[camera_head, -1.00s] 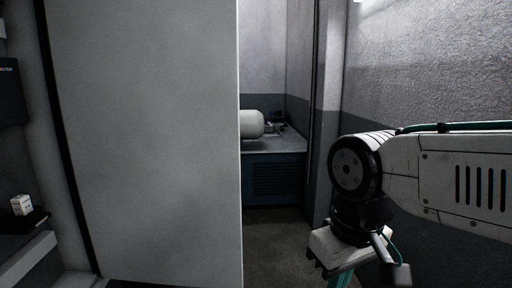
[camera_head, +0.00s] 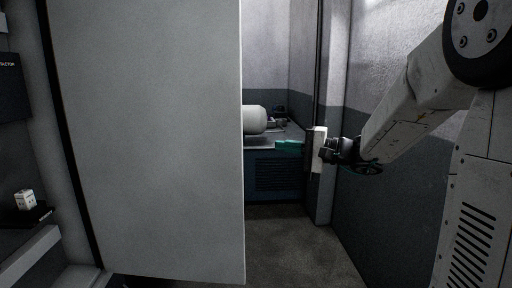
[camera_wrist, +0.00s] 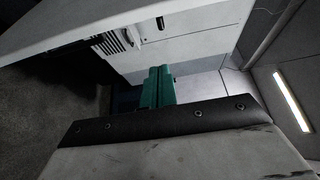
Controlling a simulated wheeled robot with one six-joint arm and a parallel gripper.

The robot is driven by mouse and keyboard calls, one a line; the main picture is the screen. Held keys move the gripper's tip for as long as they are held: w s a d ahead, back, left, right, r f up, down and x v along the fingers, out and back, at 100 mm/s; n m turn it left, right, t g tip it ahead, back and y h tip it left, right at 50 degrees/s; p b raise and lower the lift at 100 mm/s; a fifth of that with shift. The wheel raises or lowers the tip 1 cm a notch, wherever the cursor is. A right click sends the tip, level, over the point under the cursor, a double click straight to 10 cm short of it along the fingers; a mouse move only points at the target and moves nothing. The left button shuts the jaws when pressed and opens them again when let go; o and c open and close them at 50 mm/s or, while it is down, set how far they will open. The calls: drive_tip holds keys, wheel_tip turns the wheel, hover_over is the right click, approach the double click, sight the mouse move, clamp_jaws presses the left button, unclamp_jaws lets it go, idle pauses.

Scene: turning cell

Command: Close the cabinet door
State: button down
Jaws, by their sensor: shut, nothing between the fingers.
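A tall flat grey door (camera_head: 150,140) fills the left half of the head view. It stands open, its free right edge running from top to bottom, with an opening to its right. Whatever lies behind the door is hidden.
Through the opening, a pale cylinder (camera_head: 254,119) lies on a blue-grey bench (camera_head: 275,175). A textured wall (camera_head: 390,45) bounds the right side. A small white box (camera_head: 25,199) sits on a dark ledge at left. The floor (camera_head: 290,245) right of the door is clear.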

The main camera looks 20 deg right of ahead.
drive_tip(key=w+a, duration=0.3)
drive_tip(key=a, duration=0.5)
drive_tip(key=shift+w+a, duration=0.2)
drive_tip(key=shift+a, duration=0.1)
drive_tip(key=shift+a, duration=0.1)
